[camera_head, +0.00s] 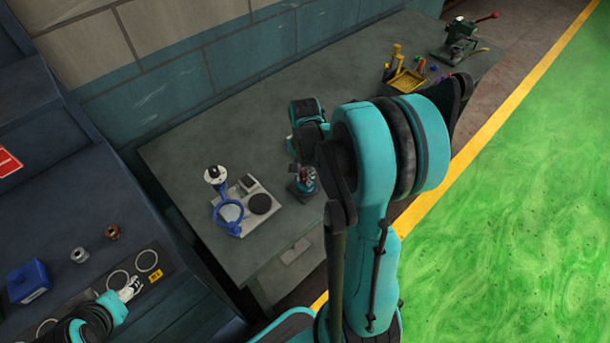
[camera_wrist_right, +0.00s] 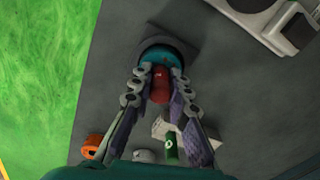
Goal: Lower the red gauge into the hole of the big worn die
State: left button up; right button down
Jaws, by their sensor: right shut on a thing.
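The red gauge (camera_wrist_right: 160,86) is between the fingertips of my right gripper (camera_wrist_right: 162,72) in the right wrist view. The gripper is shut on it. Just beyond the fingertips is a round die (camera_wrist_right: 172,51) with a teal top and dark body on a dark square plate. The gauge overlaps its near edge in this view; I cannot tell whether it touches, and its lower end and the hole are hidden. In the head view the die (camera_head: 302,188) is small, partly behind my right arm. My left gripper (camera_head: 128,288) is at the lower left, its fingers unclear.
A pale plate (camera_head: 247,206) with a blue ring stand (camera_head: 230,213) lies left of the die. Near my right gripper are an orange ring (camera_wrist_right: 91,145) and a green cylinder (camera_wrist_right: 172,146). A yellow tray (camera_head: 407,82) stands at the far end.

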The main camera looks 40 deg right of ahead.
dwell(0.4)
jog(key=c, duration=1.4)
grip_release()
jog(key=shift+o, duration=0.2)
jog(key=shift+r, duration=0.1)
notch_tip(320, 180, up, 12)
jog(key=shift+f, duration=0.1)
jog(key=shift+a, duration=0.1)
jog(key=s+a+n+t, duration=0.3)
jog(key=a+n, duration=0.4)
jog(key=a, duration=0.1)
jog(key=s+a+n+t, duration=0.3)
jog(key=a+n+t, duration=0.1)
jog(key=a+n, duration=0.3)
jog(key=shift+s+a+f+b, duration=0.4)
jog(key=shift+a+b, duration=0.05)
jog(key=shift+a, duration=0.75)
